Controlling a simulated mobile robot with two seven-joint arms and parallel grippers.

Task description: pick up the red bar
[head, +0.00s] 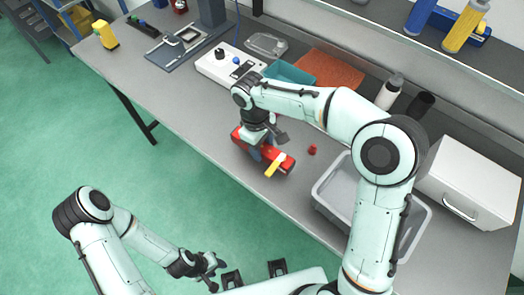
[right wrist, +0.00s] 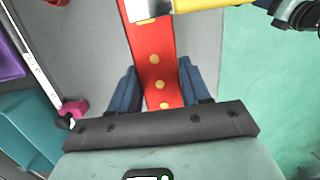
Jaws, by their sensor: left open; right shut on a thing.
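The red bar (head: 287,165) is at the front part of the grey bench in the head view. It also shows in the right wrist view (right wrist: 152,65), with yellow dots along it. My right gripper (head: 257,152) is over the bar, and its blue fingers (right wrist: 157,85) are shut on the bar from both sides. A yellow and silver piece (head: 275,165) lies across the bar's far end in the wrist view. I cannot tell whether the bar touches the bench. My left gripper (head: 215,268) is open and empty, low in front of the bench.
A grey bin (head: 322,192) stands right of the bar, with a small red piece (head: 312,150) between them. A white cabinet (head: 468,185) is at right. The bench's front left is clear.

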